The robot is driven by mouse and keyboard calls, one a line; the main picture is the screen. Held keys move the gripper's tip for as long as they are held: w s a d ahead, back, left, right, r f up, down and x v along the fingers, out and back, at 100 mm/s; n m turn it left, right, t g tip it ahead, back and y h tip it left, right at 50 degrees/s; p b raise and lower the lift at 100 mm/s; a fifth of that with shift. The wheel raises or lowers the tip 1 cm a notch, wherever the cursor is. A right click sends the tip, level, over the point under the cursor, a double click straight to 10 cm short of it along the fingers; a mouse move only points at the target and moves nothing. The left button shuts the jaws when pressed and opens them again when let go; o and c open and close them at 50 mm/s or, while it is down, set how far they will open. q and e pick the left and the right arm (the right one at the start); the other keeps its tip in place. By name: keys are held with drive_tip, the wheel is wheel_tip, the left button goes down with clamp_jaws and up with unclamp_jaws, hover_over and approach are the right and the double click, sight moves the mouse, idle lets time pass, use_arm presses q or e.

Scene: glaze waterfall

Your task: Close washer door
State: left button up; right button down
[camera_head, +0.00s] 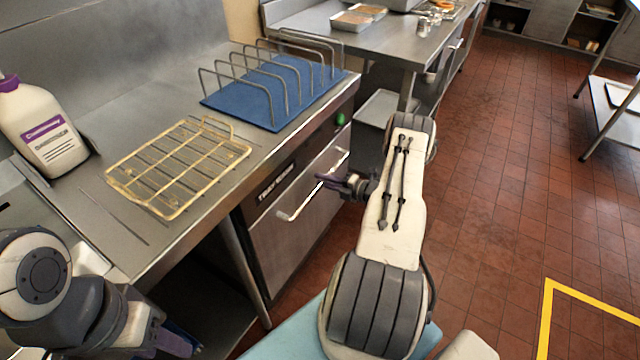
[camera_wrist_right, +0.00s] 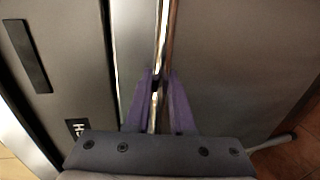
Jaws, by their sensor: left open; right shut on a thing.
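The washer is a steel under-counter machine with a dark label strip (camera_head: 275,187) and a green button. Its door (camera_head: 290,235) stands roughly upright below that strip; I cannot tell whether it is fully closed. A bar handle (camera_head: 292,212) runs across the door's upper part. My right gripper (camera_head: 326,181) is at the handle, and in the right wrist view its purple fingers (camera_wrist_right: 158,88) are shut on the bar, which runs between them. My left gripper (camera_head: 175,343) is open at the lower left, partly cut off, below the counter and away from the washer.
On the counter (camera_head: 110,215) are a wire rack (camera_head: 180,165), a blue mat (camera_head: 262,100) with a metal plate rack, and a white bottle (camera_head: 42,128). A counter leg (camera_head: 245,270) stands left of the door. The tiled floor (camera_head: 500,200) at right is clear.

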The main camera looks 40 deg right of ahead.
drive_tip(key=c, duration=1.2)
unclamp_jaws()
drive_tip(key=shift+w, duration=0.2)
drive_tip(key=o, duration=0.4)
drive_tip(key=shift+w+a, duration=0.1)
drive_tip(key=shift+a, duration=0.05)
drive_tip(key=shift+o, duration=0.2)
drive_tip(key=shift+s+d+r, duration=0.1)
drive_tip(key=shift+s+d, duration=0.15)
drive_tip(key=shift+s, duration=0.15)
drive_tip(key=v, duration=0.9)
drive_tip(key=shift+s+b, duration=0.3)
drive_tip(key=shift+s, duration=0.05)
